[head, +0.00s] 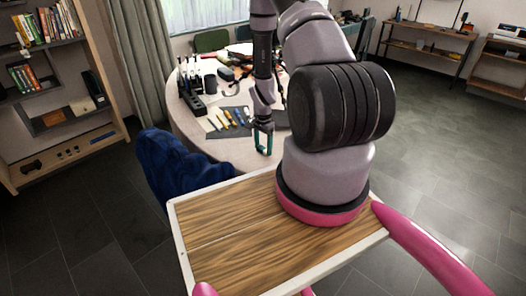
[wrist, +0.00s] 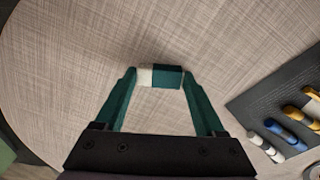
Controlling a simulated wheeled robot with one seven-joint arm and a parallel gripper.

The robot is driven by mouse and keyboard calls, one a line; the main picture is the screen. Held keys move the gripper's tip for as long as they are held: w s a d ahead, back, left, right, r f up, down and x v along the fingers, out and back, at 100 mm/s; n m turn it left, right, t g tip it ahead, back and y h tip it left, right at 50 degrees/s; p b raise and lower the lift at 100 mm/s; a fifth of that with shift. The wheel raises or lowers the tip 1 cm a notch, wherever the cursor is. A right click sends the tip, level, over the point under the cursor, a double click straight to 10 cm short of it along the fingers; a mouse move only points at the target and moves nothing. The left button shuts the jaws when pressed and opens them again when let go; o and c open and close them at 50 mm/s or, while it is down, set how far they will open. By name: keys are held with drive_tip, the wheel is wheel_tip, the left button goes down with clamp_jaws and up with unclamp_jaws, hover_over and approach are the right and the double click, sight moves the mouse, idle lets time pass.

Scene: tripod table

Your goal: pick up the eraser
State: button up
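The eraser (wrist: 161,76) is a small block, white at its left end and teal over the rest. In the wrist view it spans the gap between the fingertips of my gripper (wrist: 160,80), with a teal finger against each end. My gripper looks shut on it. In the head view my gripper (head: 263,150) points down over the near part of the round table (head: 228,150). The eraser is too small to make out there. Whether it touches the tabletop, I cannot tell.
A dark mat (head: 218,125) with several markers lies right of my gripper in the wrist view (wrist: 275,95). Dark desk items (head: 190,95) crowd the table's far left. A blue chair (head: 168,170) stands at the near left edge. The cloth-like tabletop around the eraser is clear.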

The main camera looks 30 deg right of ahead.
sight(263, 148)
drive_tip(key=c, duration=0.7)
drive_tip(key=shift+o, duration=0.2)
wheel_tip(263, 148, up, 10)
